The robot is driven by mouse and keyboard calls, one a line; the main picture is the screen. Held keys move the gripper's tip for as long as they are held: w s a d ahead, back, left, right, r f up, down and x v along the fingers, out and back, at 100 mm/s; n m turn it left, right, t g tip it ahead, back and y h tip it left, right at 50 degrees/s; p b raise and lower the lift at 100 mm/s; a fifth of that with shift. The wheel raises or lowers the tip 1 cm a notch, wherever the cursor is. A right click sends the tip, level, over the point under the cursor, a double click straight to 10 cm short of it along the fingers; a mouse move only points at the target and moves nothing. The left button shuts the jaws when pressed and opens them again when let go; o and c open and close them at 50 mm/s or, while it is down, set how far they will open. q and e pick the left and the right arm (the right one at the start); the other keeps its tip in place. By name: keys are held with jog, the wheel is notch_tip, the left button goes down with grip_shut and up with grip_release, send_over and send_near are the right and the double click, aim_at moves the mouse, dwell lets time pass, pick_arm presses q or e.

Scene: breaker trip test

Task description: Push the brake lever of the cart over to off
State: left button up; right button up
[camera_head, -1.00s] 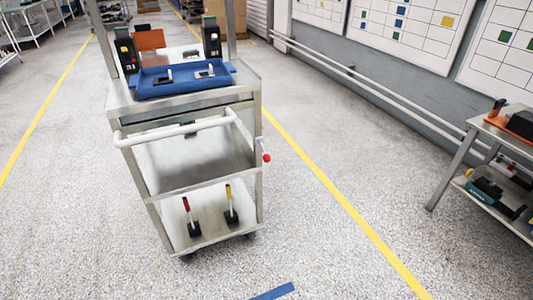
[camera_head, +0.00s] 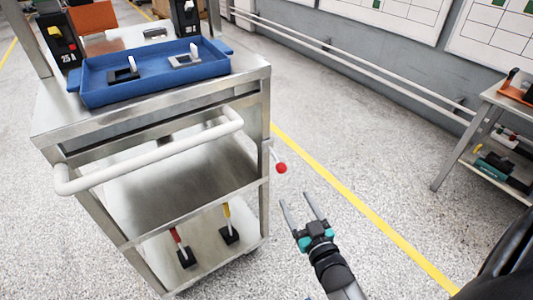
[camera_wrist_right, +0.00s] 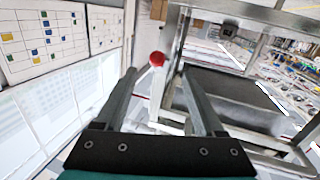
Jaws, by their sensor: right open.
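The cart (camera_head: 262,95) stands at the left of the head view. Its lever with a red ball knob (camera_head: 281,168) sticks out from the cart's right side, below the push handle. In the right wrist view the red knob (camera_wrist_right: 157,59) shows between the fingertips, apparently beyond them. My right gripper (camera_head: 296,196) is open and empty, low and to the right of the knob, apart from it. It also shows in the wrist view (camera_wrist_right: 159,76). My left gripper is not in view.
A white push handle (camera_head: 150,158) spans the cart's front. A blue tray (camera_head: 150,92) with switches lies on top. A red-handled lever (camera_head: 181,247) and a yellow-handled lever (camera_head: 229,224) stand on the bottom shelf. A side table (camera_head: 470,150) stands at right; the floor between is clear.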

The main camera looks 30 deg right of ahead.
aim_at(278, 161)
jog(key=w+d+b, duration=0.1)
jog(key=w, duration=0.3)
jog(key=w+d+b, duration=0.1)
jog(key=w+b, duration=0.1)
jog(key=w, duration=0.3)
jog(key=w+d+r+b, duration=0.1)
jog(key=w+b, duration=0.1)
jog(key=w, duration=0.2)
jog(key=shift+w, duration=0.4)
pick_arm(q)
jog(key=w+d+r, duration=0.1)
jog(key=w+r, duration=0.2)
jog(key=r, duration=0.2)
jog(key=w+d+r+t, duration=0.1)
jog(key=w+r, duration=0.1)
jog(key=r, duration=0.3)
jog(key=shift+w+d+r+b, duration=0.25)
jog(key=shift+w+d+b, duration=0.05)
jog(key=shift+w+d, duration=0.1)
pick_arm(e)
jog(key=shift+w+d, duration=0.1)
jog(key=shift+w, duration=0.65)
grip_shut()
